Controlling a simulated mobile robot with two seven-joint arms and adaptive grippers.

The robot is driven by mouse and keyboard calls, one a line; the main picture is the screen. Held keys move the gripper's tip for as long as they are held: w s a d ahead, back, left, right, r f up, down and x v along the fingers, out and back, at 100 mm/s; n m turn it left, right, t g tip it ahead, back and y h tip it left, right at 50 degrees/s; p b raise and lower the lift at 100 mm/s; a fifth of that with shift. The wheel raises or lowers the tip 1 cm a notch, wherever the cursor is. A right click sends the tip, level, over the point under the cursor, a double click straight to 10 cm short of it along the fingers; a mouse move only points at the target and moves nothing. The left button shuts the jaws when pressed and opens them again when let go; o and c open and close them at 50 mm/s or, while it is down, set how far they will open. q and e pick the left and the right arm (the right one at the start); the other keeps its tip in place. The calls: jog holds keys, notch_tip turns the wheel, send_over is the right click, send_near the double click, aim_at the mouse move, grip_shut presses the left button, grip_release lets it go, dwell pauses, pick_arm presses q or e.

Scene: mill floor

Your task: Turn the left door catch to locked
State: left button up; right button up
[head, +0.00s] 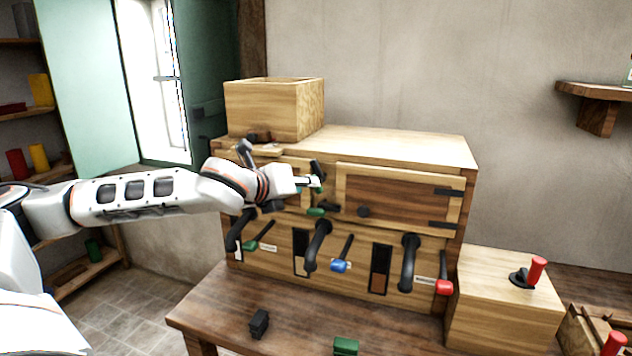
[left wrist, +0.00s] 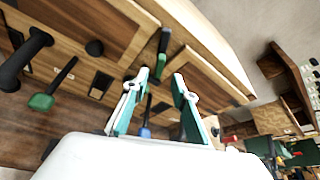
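The wooden cabinet (head: 330,248) has two front doors. A dark catch (head: 318,167) stands at the gap between the left door (head: 290,166) and the right door (head: 400,197). My left gripper (head: 316,196) is in front of this gap. In the left wrist view its fingertips (left wrist: 161,74) are apart, with the catch just beyond and between them. I cannot tell whether they touch it. The gripper partly hides the catch and left door in the head view. My right gripper is out of view.
Below the doors are black handles (head: 317,246) and green (head: 251,245), blue (head: 340,266) and red (head: 444,287) levers. An open wooden box (head: 265,110) sits on top. A box with a red-handled lever (head: 538,268) stands right. Small blocks lie on the table (head: 220,310).

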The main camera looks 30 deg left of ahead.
aim_at(316, 191)
pick_arm(q)
jog(key=x, duration=0.7)
jog(key=shift+w+a+f, duration=0.1)
jog(key=shift+w, duration=0.1)
grip_shut()
